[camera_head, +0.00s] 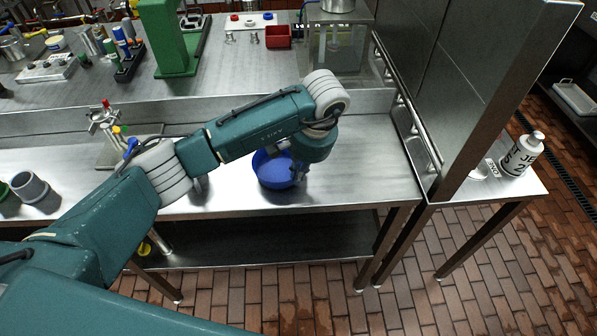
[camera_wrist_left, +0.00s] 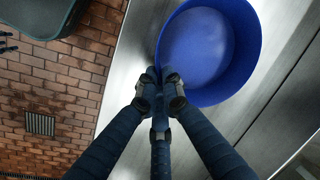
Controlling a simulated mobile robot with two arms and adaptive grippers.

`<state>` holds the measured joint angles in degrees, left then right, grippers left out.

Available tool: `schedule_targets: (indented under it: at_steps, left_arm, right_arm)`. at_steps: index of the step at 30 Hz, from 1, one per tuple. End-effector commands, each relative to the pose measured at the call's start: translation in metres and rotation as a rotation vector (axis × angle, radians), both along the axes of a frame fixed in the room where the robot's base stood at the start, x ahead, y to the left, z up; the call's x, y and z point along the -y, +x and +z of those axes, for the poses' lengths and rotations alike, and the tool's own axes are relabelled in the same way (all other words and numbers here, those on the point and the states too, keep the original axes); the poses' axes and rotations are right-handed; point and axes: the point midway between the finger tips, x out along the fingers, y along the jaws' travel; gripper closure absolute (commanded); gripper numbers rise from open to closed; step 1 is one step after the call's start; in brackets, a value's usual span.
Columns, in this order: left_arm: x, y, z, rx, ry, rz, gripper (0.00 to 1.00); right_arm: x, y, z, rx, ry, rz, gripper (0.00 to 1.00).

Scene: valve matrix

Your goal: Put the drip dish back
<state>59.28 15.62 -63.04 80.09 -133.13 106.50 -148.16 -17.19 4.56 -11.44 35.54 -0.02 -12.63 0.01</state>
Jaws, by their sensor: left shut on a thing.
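The drip dish is a round blue bowl (camera_head: 272,172) at the front part of the steel counter, right of the middle of the arm. It fills the upper right of the left wrist view (camera_wrist_left: 207,45) and looks empty. My left gripper (camera_head: 299,172) is at the dish's right side in the head view, partly hidden by the wrist. In the left wrist view its dark fingers (camera_wrist_left: 159,84) are shut on the dish's rim. I cannot tell whether the dish rests on the counter or hangs just above it. My right gripper is not in view.
A valve stand (camera_head: 108,125) with red, yellow and blue handles stands left on the counter (camera_head: 372,165). Grey and green cups (camera_head: 30,187) are at the far left. A steel cabinet wall (camera_head: 470,90) bounds the right. A white bottle (camera_head: 521,155) stands beyond it. The counter right of the dish is clear.

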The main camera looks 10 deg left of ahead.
Motion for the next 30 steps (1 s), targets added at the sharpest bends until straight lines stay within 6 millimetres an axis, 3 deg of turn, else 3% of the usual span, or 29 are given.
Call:
schedule_targets:
  at_steps: [13,14,16,25,27,30]
  left_arm:
    - [0.000,0.001,-0.011,0.002,0.000,0.000,1.00]
    - [0.000,0.000,-0.009,0.001,0.001,0.000,0.88]
    - [0.000,0.000,-0.009,0.001,0.001,0.000,0.76]
    - [0.000,0.000,-0.007,0.001,0.000,0.001,0.76]
    - [0.000,0.000,-0.003,0.001,-0.001,0.001,0.76]
    - [0.002,0.001,0.006,0.007,0.000,-0.001,0.76]
  right_arm:
    - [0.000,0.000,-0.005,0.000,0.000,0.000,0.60]
    - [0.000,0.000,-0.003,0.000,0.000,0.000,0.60]
    - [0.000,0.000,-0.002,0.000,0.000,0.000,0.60]
    - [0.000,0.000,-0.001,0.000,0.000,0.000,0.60]
    - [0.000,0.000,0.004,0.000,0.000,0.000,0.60]
    - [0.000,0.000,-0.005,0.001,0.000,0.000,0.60]
